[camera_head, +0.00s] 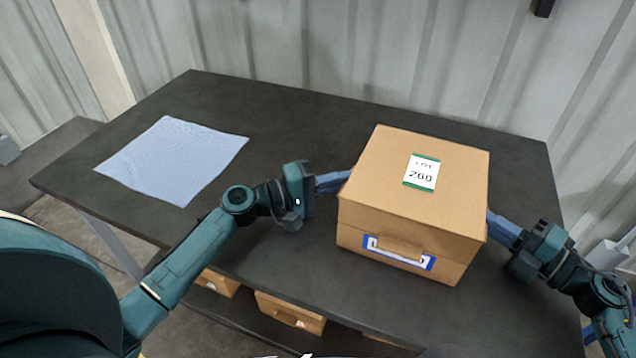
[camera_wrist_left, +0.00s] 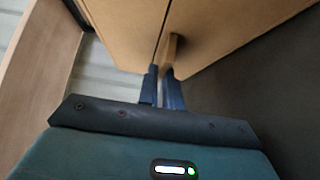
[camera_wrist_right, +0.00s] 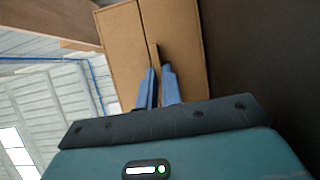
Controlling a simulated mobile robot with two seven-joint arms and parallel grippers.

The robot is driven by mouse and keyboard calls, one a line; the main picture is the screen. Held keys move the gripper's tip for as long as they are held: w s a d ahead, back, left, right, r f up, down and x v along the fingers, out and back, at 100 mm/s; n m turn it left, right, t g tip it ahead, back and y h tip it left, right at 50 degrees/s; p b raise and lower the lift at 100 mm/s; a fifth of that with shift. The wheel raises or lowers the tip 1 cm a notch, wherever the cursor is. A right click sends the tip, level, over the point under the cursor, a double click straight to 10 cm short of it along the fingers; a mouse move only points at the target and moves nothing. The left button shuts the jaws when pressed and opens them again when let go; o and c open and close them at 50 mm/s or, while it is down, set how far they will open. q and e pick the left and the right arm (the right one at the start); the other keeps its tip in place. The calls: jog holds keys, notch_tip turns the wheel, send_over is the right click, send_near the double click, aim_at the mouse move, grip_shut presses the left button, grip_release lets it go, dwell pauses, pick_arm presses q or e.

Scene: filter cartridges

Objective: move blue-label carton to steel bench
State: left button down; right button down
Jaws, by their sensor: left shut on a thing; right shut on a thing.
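The blue-label carton (camera_head: 375,170) is a tan box with a lid, a blue-edged white label on its front and a green-edged tag on top. It is over the right half of a dark-topped bench (camera_head: 290,110); I cannot tell whether its base touches the top. My left gripper (camera_head: 346,178) is at its left side, shut on a small tab or handle there, as the left wrist view (camera_wrist_left: 161,72) shows. My right gripper (camera_head: 491,218) is shut on the matching tab at its right side, seen in the right wrist view (camera_wrist_right: 158,72).
A pale blue cloth or mat (camera_head: 175,158) lies flat on the left of the bench. Other tan cartons (camera_head: 290,312) sit below the bench's front edge. A corrugated wall (camera_head: 400,60) stands behind. The bench top between mat and carton is clear apart from my left arm.

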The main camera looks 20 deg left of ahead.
pick_arm(q)
jog(key=c, duration=1.6)
grip_release()
pick_arm(e)
jog(key=c, duration=1.6)
grip_release()
pick_arm(q)
jog(key=shift+o, duration=0.2)
pick_arm(e)
jog(key=shift+o, duration=0.2)
pick_arm(q)
jog(key=v, duration=1.2)
jog(key=shift+d, duration=0.1)
pick_arm(e)
jog(key=v, duration=1.2)
